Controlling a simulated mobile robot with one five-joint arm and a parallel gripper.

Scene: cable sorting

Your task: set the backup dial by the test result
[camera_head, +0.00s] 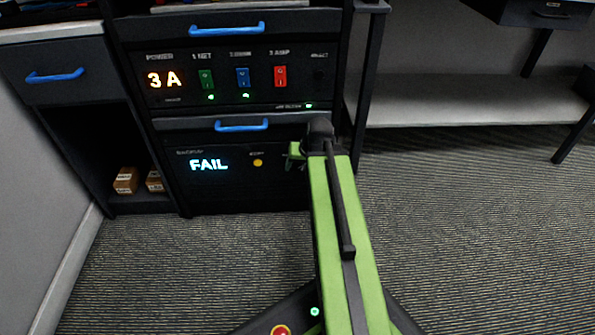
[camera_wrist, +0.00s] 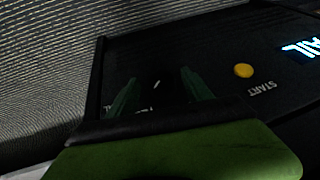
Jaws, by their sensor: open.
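The backup panel (camera_head: 230,185) on the lower front of the cabinet has a lit display (camera_head: 208,165) reading FAIL and a yellow button (camera_head: 258,162). In the wrist view the panel is upside down, with the yellow button (camera_wrist: 243,70) beside the word START and part of the display (camera_wrist: 300,48) at the right edge. My gripper (camera_head: 298,158) is at the panel's right side, with its fingers (camera_wrist: 158,92) open. A white mark on what looks like the dark dial (camera_wrist: 157,85) shows between them. Whether they touch it cannot be told. In the head view my arm hides the dial.
Above is a power panel (camera_head: 235,85) reading 3 A, with green (camera_head: 206,79), blue (camera_head: 242,77) and red (camera_head: 280,76) switches. A blue drawer handle (camera_head: 241,126) sits between the panels. Small boxes (camera_head: 126,180) lie on a low shelf at left. The carpet (camera_head: 470,230) at right is clear.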

